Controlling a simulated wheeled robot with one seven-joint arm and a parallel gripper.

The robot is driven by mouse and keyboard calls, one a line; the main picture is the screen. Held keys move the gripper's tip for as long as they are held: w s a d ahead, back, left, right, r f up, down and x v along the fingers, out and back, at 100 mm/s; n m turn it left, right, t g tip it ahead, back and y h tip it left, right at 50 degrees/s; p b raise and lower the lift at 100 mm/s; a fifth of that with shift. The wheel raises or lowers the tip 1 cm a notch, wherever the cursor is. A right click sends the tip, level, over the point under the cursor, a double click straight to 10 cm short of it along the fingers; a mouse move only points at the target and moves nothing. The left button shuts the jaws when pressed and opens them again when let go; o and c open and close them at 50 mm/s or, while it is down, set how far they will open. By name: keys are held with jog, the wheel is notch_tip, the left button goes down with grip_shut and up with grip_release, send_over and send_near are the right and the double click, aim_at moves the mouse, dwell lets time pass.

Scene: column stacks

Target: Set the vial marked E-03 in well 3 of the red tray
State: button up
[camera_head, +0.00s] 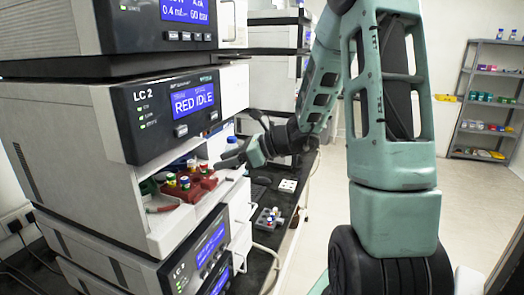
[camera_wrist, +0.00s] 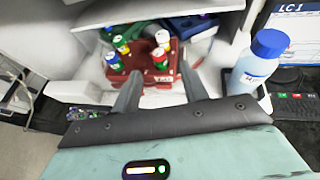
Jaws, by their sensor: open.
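The red tray (camera_head: 202,188) sits in the open bay of the instrument labelled LC 2, with several capped vials standing in it. The red tray (camera_wrist: 138,66) also shows in the wrist view, ahead of my fingers. Its vials include one with a green band (camera_wrist: 113,62) at the left and one with a red band (camera_wrist: 160,60) at the right. I cannot read any marking, so I cannot tell which vial is E-03. My gripper (camera_wrist: 158,76) is open, with nothing between its fingers. In the head view my gripper (camera_head: 228,161) is at the bay's opening.
A blue-capped bottle (camera_wrist: 258,60) stands right of my gripper. Green and blue items (camera_wrist: 190,27) lie behind the red tray. A small grey rack (camera_head: 268,218) with vials stands on the dark bench below. The bay's walls and the LC 2 front panel (camera_head: 175,112) border the space.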

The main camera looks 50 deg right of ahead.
jog(key=b+v, duration=0.2)
jog(key=v, duration=1)
jog(key=shift+s+d+r, duration=0.15)
jog(key=shift+s+r, duration=0.05)
jog(key=shift+s, duration=0.1)
jog(key=s+a+f+n+g+b, duration=0.1)
jog(key=a+f+n+g, duration=0.3)
jog(key=a, duration=0.3)
jog(key=s+a+f+n+g, duration=0.1)
jog(key=a+f+n+g, duration=0.15)
jog(key=a+n, duration=0.45)
jog(key=s+a+f+n+g+b, duration=0.1)
jog(key=a+f+n+g, duration=0.2)
jog(key=a, duration=0.5)
jog(key=s+a+f+n+g+h+b, duration=0.1)
jog(key=s+a+f+n+h, duration=0.2)
jog(key=s+a+n, duration=0.3)
jog(key=s+a+f+n+g+h+b, duration=0.1)
jog(key=s+a+f+n+h, duration=0.2)
jog(key=n, duration=1.4)
jog(key=s+a, duration=0.3)
jog(key=a, duration=0.2)
jog(key=shift+f+h, duration=0.2)
jog(key=shift+h, duration=0.2)
